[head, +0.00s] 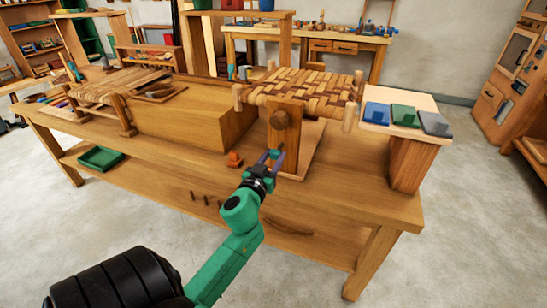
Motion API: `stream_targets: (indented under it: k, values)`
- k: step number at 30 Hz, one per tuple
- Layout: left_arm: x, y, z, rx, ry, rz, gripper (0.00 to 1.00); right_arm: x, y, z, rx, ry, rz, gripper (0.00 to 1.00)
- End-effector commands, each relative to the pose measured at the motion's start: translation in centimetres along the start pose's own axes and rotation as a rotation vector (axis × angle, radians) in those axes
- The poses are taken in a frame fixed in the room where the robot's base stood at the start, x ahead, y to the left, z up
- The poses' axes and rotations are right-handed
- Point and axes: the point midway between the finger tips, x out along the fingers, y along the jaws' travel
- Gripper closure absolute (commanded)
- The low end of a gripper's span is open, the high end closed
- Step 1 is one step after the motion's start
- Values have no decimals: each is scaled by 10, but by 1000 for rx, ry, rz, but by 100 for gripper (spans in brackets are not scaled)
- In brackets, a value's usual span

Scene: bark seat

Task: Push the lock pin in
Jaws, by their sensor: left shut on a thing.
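My left gripper (275,156) reaches up from the lower left to the front of the wooden upright under the woven bark seat (305,86). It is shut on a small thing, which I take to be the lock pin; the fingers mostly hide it. How deep the pin sits cannot be told. The seat panel lies level on its frame above the bench (330,190). My right gripper is not in view.
Blue, green and grey blocks sit on a stand (412,150) at the right. A green tray (101,158) is on the lower shelf.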

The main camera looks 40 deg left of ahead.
Motion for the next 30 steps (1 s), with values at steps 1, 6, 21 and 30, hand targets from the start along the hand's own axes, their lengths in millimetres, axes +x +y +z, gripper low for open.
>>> stream_targets:
  k: [1, 6, 21, 30]
  values:
    - [0, 0, 1, 0, -2, 0, 100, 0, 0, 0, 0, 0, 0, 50]
    - [0, 0, 1, 0, -2, 0, 100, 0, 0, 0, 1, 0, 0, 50]
    - [28, 0, 0, -1, 1, -1, 100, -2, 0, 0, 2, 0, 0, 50]
    - [28, 0, 0, 0, 0, 0, 28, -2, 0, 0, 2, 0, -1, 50]
